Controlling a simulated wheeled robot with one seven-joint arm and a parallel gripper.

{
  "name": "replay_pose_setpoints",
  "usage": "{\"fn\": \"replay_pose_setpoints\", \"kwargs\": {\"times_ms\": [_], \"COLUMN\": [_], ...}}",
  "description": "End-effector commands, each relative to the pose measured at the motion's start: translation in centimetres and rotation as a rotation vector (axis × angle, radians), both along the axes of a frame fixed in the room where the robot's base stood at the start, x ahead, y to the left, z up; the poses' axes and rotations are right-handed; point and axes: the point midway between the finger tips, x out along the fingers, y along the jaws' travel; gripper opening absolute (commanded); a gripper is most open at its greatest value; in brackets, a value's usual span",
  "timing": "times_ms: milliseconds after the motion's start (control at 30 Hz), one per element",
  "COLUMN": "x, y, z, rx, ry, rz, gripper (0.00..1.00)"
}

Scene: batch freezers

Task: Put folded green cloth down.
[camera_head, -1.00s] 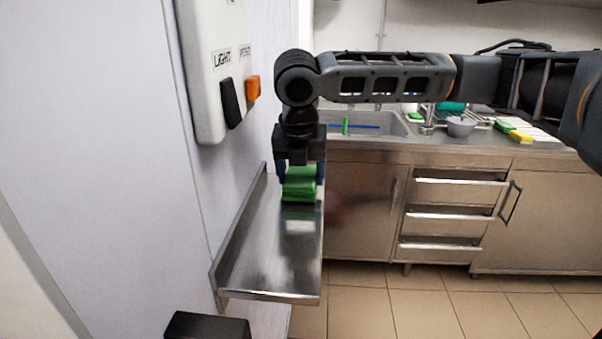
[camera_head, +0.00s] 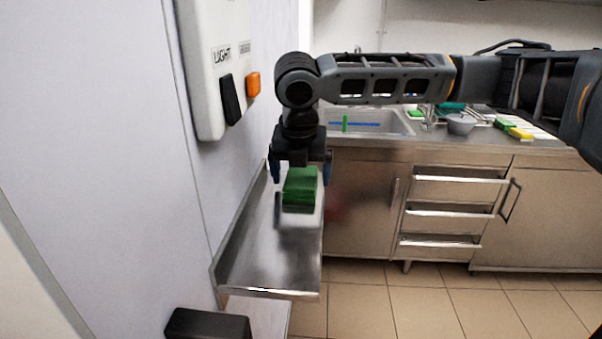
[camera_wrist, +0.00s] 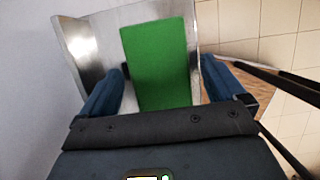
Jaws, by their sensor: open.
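The folded green cloth (camera_head: 300,188) is a thick rectangular block over the far part of the steel wall shelf (camera_head: 265,268). A dark patch shows on the metal under its near end. I cannot tell whether the cloth rests flat on the shelf. My gripper (camera_head: 301,180) points down over the cloth, open, with one finger on each side. In the wrist view the cloth (camera_wrist: 160,65) lies lengthwise between the spread blue fingers, with a gap on both sides.
The shelf has a raised back edge along the white wall, and its near part is bare. A switch panel (camera_head: 205,70) hangs above it. To the right stand a sink (camera_head: 365,122) and a steel counter with drawers (camera_head: 455,205). A black box (camera_head: 208,325) is at the bottom.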

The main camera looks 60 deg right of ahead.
Motion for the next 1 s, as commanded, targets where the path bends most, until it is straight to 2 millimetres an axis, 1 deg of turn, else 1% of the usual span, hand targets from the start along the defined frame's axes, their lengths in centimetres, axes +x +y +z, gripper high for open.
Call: {"fn": "replay_pose_setpoints", "kwargs": {"times_ms": [167,500,633,800,1000], "x": [-0.1,-0.7,-0.9,-1.1,-1.2], "y": [0.4,2.3,2.9,3.3,3.4], "z": [1.6,8.1,10.0,11.4,11.7], "rx": [0.000,-0.002,-0.002,-0.001,0.001], "ry": [-0.002,-0.001,-0.001,0.001,0.002], "rz": [0.001,0.002,0.001,0.001,0.001], "gripper": [0.97,0.97,0.97,0.97,0.97]}}
